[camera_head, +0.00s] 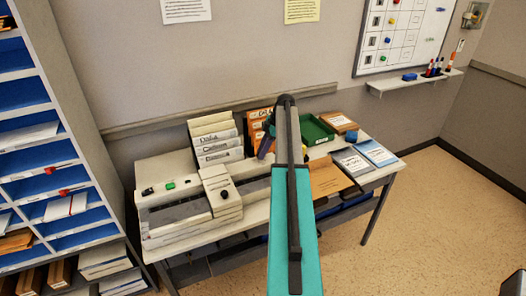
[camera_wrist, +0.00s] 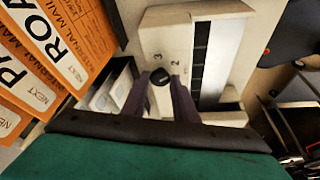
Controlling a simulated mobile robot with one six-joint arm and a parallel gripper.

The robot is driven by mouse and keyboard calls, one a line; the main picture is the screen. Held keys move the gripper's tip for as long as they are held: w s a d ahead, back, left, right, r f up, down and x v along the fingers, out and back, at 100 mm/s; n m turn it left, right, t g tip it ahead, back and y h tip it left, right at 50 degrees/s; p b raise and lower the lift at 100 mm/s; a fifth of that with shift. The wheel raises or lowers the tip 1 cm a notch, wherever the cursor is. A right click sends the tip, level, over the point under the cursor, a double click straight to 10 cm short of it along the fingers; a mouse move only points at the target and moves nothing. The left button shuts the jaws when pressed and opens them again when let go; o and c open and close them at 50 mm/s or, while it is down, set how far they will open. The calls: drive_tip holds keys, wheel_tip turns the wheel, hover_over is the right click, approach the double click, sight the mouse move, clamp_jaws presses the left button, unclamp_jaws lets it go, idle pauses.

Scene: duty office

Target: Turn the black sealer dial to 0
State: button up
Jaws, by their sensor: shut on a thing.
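The black sealer dial (camera_wrist: 160,77) is a small round knob on a pale housing (camera_wrist: 165,35) in the wrist view. The numerals 3 and 2 show above it; 0 is not visible, and I cannot read its pointer. The two dark purple fingers of my gripper (camera_wrist: 159,84) stand on either side of the dial, shut on it. In the head view, a pale sealer (camera_head: 160,223) sits on the left of the table, with a black knob at its right. My arm covers much of the middle there, and I cannot make out the fingertips.
Orange mailers (camera_wrist: 62,35) stand close to my gripper on the left in the wrist view. White binders (camera_head: 215,143) stand behind the sealer. A green tray (camera_head: 317,131) and flat books (camera_head: 376,153) lie to the right. Open floor (camera_head: 440,220) lies beyond the table.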

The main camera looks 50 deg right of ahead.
drive_tip(key=shift+s, duration=0.1)
drive_tip(key=shift+s+a+f+m+h+b, duration=0.15)
drive_tip(key=shift+m+h+b, duration=0.15)
drive_tip(key=shift+m+b, duration=0.7)
drive_tip(key=m+t+h+b, duration=0.1)
drive_tip(key=m+b, duration=0.1)
drive_tip(key=m, duration=0.1)
drive_tip(key=shift+a, duration=0.15)
drive_tip(key=m, duration=0.2)
drive_tip(key=m+h+b, duration=0.1)
drive_tip(key=m, duration=0.1)
drive_tip(key=m+h+b, duration=0.1)
drive_tip(key=m, duration=0.1)
drive_tip(key=shift+s+a+m+t, duration=0.1)
drive_tip(key=shift+a+m+t, duration=0.2)
drive_tip(key=m+h, duration=0.1)
drive_tip(key=m, duration=0.2)
drive_tip(key=m+g+h+b, duration=0.1)
drive_tip(key=m, duration=0.2)
drive_tip(key=shift+w+a+m+h, duration=0.2)
drive_tip(key=shift+m+h, duration=0.1)
drive_tip(key=shift+h, duration=0.1)
drive_tip(key=m, duration=0.2)
drive_tip(key=m+g+h, duration=0.1)
drive_tip(key=m, duration=0.2)
drive_tip(key=shift+w+a+g, duration=0.15)
drive_tip(key=shift+w+g, duration=0.05)
drive_tip(key=shift+g, duration=0.1)
drive_tip(key=shift+m, duration=0.4)
